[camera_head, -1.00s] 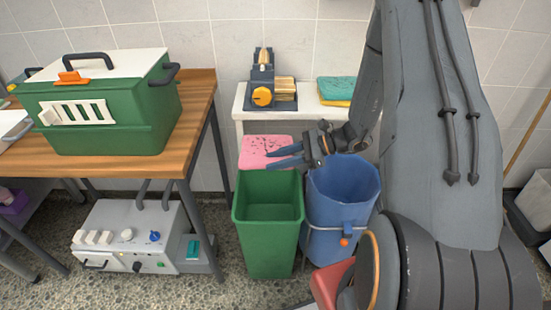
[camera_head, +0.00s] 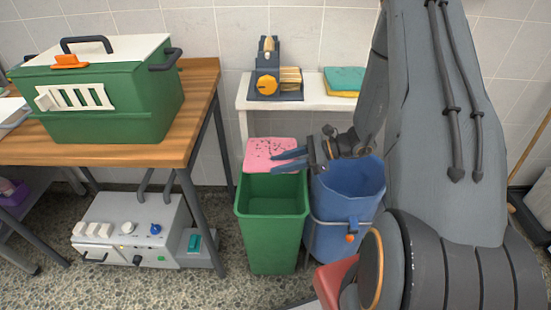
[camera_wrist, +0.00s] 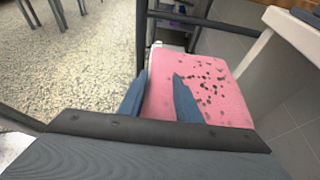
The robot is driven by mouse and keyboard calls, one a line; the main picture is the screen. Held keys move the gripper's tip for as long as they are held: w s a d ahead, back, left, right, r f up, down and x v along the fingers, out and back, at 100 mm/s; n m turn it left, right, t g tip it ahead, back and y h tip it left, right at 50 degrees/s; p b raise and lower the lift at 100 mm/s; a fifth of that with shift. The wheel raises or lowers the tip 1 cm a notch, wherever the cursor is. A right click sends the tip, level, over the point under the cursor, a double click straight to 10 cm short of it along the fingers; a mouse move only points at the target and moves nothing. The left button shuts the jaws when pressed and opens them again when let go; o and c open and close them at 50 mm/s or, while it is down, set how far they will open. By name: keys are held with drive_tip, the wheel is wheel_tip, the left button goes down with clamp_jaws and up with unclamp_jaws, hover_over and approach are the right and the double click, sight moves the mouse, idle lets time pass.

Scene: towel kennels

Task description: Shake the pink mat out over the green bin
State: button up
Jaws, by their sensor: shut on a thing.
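The pink mat (camera_head: 270,152) with dark specks hangs in my gripper (camera_head: 290,159) above the back of the green bin (camera_head: 272,222). In the wrist view the mat (camera_wrist: 215,88) lies between and beyond the two blue fingers of my gripper (camera_wrist: 160,95), which are shut on its near edge. Dark specks are scattered over its upper face. The mat is tilted, and its lower edge is close to the bin's back rim. The bin stands upright on the floor and its visible inside looks empty.
A blue bucket (camera_head: 345,205) stands right beside the green bin. A white bench (camera_head: 315,103) behind holds a blue device (camera_head: 270,70) and folded towels (camera_head: 343,80). A wooden table (camera_head: 190,130) with a green carrier (camera_head: 100,110) is at left, above a white machine (camera_head: 130,228).

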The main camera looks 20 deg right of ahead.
wheel_tip(320, 180, up, 7)
drive_tip(key=p, duration=0.4)
wheel_tip(320, 180, down, 7)
drive_tip(key=b, duration=0.4)
drive_tip(key=shift+f, duration=0.15)
drive_tip(key=shift+r+p, duration=2.4)
drive_tip(key=shift+r, duration=1.3)
drive_tip(key=shift+f+b, duration=2.3)
drive_tip(key=shift+f, duration=1.45)
drive_tip(key=shift+r, duration=0.15)
